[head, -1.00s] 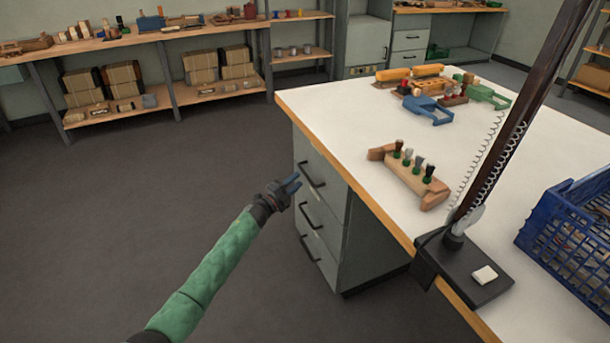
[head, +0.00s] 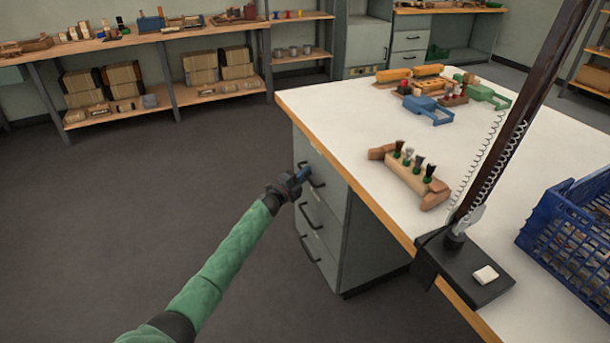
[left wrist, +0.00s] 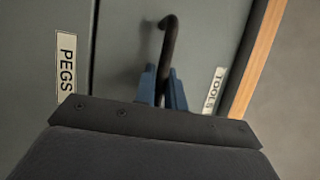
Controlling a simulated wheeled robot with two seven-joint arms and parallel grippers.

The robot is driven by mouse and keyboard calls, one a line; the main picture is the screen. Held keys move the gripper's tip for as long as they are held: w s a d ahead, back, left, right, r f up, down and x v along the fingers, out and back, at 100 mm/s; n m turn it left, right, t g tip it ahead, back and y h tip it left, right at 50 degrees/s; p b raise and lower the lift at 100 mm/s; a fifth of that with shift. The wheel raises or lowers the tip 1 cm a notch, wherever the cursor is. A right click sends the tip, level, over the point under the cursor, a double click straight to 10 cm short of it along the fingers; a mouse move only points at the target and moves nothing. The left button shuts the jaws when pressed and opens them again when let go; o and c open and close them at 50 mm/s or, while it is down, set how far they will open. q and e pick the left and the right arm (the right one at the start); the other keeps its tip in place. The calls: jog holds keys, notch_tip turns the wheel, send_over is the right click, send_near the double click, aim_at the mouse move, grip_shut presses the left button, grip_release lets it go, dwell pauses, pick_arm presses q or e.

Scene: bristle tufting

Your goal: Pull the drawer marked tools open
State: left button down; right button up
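The grey drawer cabinet (head: 345,235) stands under the near left end of the white-topped bench. Its top drawer has a black bar handle (head: 316,181) and looks shut. In the left wrist view, the tools label (left wrist: 213,90) is on that drawer, beside the wooden bench edge. The pegs label (left wrist: 66,67) is on the drawer below. My left gripper (head: 304,175) is at the top handle. In the left wrist view, its blue fingers (left wrist: 162,88) are apart, one on each side of the black handle (left wrist: 168,42). A firm grip does not show. My right gripper is not in view.
The bench top (head: 330,106) overhangs the drawers. It carries a wooden holder with tufts (head: 412,178), a black post stand (head: 465,270) and a blue crate (head: 570,240). The floor (head: 150,200) left of the cabinet is clear.

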pick_arm(q)
jog(key=s+a+p, duration=0.1)
jog(key=s+a, duration=0.4)
jog(key=a, duration=0.5)
jog(key=s+a+p, duration=0.1)
jog(key=s+a, duration=0.4)
jog(key=a, duration=0.6)
jog(key=s+a+p, duration=0.1)
jog(key=s+a, duration=0.5)
jog(key=a, duration=0.5)
jog(key=shift+a, duration=0.15)
jog(key=shift+s, duration=0.1)
jog(key=c, duration=1.5)
grip_release()
jog(key=v, duration=0.7)
jog(key=shift+s+a+f, duration=0.1)
jog(key=shift+s+a, duration=0.1)
jog(key=shift+s, duration=0.1)
